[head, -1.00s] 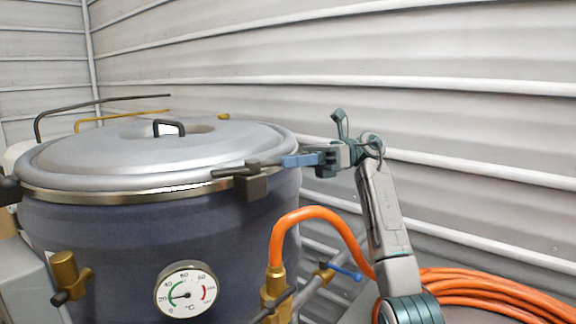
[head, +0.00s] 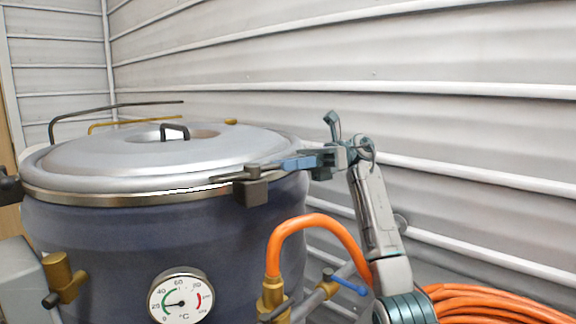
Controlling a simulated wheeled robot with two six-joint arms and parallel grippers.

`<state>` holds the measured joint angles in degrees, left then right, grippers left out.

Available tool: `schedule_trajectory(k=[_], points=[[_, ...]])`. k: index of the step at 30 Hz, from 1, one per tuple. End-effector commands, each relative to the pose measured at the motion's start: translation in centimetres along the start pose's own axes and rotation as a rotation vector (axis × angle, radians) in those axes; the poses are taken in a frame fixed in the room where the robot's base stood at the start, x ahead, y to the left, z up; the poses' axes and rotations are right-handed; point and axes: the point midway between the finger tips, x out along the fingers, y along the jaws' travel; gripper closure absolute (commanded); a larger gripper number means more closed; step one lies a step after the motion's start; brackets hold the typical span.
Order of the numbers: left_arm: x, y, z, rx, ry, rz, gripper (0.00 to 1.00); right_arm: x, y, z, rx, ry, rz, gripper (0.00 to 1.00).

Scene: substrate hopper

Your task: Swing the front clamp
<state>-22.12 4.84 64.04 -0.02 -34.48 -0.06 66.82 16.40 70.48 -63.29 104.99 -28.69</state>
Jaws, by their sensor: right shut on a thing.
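The front clamp (head: 252,187) is a dark block with a lever on the rim of the big dark-blue hopper (head: 120,238). Its blue handle (head: 298,163) points right and slightly up, out past the rim. My right gripper (head: 320,160) is at the handle's right end and is shut on it. The round metal lid (head: 110,155) with a black handle (head: 174,131) lies on the hopper. My left gripper is not in the view.
A temperature dial (head: 180,298) and a brass fitting (head: 62,277) are on the hopper's front. An orange hose (head: 318,222) arches up below my right arm, and a coiled orange hose (head: 490,303) lies at lower right. A ribbed wall (head: 450,60) stands behind.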

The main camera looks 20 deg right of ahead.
Motion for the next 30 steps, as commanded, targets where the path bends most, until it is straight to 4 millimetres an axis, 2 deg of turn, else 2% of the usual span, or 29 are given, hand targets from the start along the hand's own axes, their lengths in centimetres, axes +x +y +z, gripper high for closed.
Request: schedule_trajectory(k=[1, 2, 3, 14, 17, 19, 24, 28, 30], points=[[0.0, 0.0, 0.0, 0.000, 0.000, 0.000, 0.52, 0.0, 0.0, 0.1, -0.001, 0.000, -0.001, 1.00], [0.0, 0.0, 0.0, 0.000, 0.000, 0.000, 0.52, 0.0, 0.0, 0.1, -0.001, 0.000, 0.000, 0.73], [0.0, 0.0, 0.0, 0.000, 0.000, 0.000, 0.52, 0.0, 0.0, 0.1, -0.001, 0.000, 0.000, 0.66], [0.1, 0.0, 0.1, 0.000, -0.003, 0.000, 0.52, -0.4, 0.0, 0.0, 0.000, 0.001, -0.001, 0.66], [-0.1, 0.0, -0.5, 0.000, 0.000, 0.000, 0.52, -1.5, -0.1, -0.1, 0.000, 0.000, -0.002, 0.66], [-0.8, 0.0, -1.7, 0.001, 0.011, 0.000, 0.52, -2.7, 0.0, -0.1, 0.000, 0.000, -0.003, 0.66], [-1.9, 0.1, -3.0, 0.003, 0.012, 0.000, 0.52, -6.0, 0.0, -0.1, 0.001, -0.002, -0.003, 0.66], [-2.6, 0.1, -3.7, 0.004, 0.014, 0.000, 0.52, -8.2, 0.0, -0.1, 0.000, -0.001, -0.002, 0.66], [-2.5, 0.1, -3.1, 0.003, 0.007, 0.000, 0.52, -8.4, 0.0, 0.2, 0.000, -0.001, 0.000, 0.66]])
